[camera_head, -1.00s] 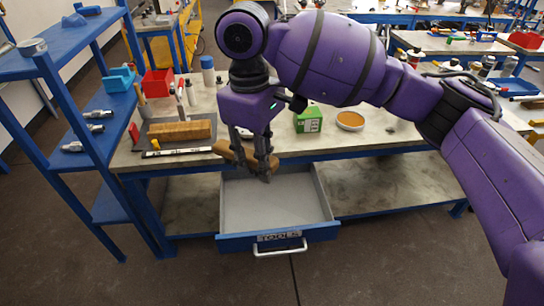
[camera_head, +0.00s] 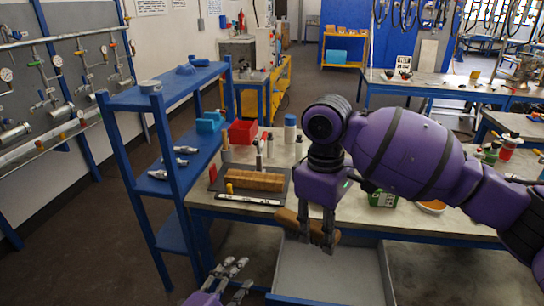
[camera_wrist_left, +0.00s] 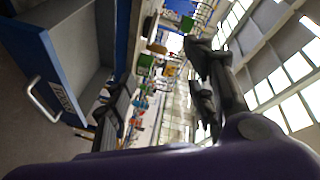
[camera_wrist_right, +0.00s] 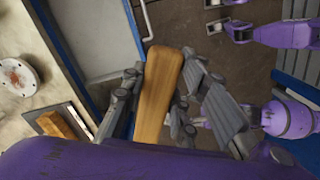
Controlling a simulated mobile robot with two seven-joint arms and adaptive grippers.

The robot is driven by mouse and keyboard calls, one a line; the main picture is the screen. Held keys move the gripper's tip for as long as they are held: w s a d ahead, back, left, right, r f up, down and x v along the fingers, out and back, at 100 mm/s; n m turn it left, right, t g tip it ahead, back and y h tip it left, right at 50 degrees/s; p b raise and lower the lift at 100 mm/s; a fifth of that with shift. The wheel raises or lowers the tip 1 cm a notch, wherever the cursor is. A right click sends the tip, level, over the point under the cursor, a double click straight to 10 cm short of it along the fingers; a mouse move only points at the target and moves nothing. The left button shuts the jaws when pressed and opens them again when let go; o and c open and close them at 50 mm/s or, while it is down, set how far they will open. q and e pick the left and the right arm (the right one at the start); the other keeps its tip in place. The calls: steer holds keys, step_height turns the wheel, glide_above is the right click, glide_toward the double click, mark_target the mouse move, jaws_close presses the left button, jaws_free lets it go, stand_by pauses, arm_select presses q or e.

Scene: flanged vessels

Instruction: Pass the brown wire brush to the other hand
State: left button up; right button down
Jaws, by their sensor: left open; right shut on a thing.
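The brown wire brush (camera_head: 288,218) is a long wooden piece held across my right gripper (camera_head: 318,240), above the open drawer. In the right wrist view the brush (camera_wrist_right: 158,95) lies between the two closed fingers, its plain wooden side showing. I cannot make out its bristles. My left gripper (camera_head: 237,280) is at the bottom of the head view, left of the drawer and lower than the brush. It is open and empty, apart from the brush. In the left wrist view its fingers (camera_wrist_left: 160,95) are spread with nothing between them.
The open drawer (camera_head: 330,275) juts out from the workbench. A wooden block (camera_head: 255,181) sits on a dark tray at the bench's left. A red bin (camera_head: 243,132), a green box (camera_head: 383,200) and a brown dish (camera_head: 432,207) are on top. A blue shelf (camera_head: 172,100) stands left.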

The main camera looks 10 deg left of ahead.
arm_select(q)
steer(key=w+d+r+m+g+h, duration=0.2)
steer(key=w+r+m+h, duration=0.2)
steer(key=r+m, duration=0.45)
steer(key=w+d+r+m+g+h, duration=0.2)
steer(key=w+r+m+h, duration=0.25)
steer(key=r+m, duration=0.4)
steer(key=w+d+r+m+g+h, duration=0.2)
steer(key=w+r+m+h, duration=0.15)
steer(key=r+m, duration=0.5)
steer(key=w+a+r+m+g+y, duration=0.1)
steer(key=a+r+m+g+y, duration=0.15)
steer(key=r+m, duration=0.65)
steer(key=w+a+r+m+g+y, duration=0.15)
steer(key=r+m+g, duration=0.25)
steer(key=r+m, duration=0.55)
arm_select(e)
steer(key=shift+s+a, duration=0.1)
steer(key=shift+w+d, duration=0.2)
arm_select(q)
steer(key=g+y, duration=0.6)
steer(key=y, duration=0.4)
glide_toward(289, 213)
steer(key=x, duration=0.8)
steer(key=shift+f, duration=0.2)
arm_select(e)
steer(key=shift+s+a, duration=0.1)
